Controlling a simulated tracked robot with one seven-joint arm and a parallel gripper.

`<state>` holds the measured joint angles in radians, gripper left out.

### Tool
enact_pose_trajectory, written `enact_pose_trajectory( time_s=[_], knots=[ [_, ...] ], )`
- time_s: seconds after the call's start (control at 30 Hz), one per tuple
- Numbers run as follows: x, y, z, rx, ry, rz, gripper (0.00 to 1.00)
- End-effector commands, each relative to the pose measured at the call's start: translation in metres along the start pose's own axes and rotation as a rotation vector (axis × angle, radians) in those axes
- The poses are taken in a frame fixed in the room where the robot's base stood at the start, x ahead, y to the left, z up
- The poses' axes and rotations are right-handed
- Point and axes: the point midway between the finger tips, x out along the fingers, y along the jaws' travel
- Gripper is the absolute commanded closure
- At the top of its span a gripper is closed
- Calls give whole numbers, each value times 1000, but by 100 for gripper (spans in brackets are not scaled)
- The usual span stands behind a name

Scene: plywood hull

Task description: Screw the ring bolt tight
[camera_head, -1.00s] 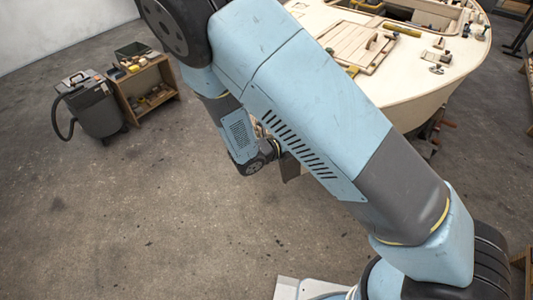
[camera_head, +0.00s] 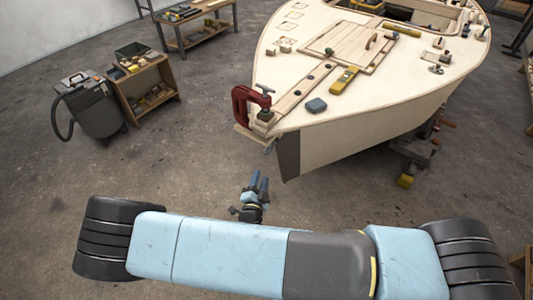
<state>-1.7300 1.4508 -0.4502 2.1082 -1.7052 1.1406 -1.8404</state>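The plywood hull (camera_head: 380,118) stands with its bow towards me. A small grey-blue metal piece (camera_head: 269,149) sits at the bow, just below the clamped edge. It may be the ring bolt, but it is too small to tell its shape or how far in it is. My gripper (camera_head: 260,178) is in front of and below the bow, its fingers pointing up towards it. It is apart from the small metal piece in this view. I cannot make out the gap between the fingers or anything held.
A red clamp (camera_head: 242,106) grips the bow tip. A vacuum (camera_head: 92,105) and a wooden shelf (camera_head: 150,90) stand at left. The floor around my gripper is clear.

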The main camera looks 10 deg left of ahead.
Motion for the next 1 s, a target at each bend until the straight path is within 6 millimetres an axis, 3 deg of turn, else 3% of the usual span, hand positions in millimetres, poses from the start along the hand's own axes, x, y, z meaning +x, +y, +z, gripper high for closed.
enact_pose_trajectory(
  time_s=[0.7,1.0],
  knots=[
    [114,0,-1,3,3,1,62],
    [132,0,-1,3,2,1,62]
  ],
)
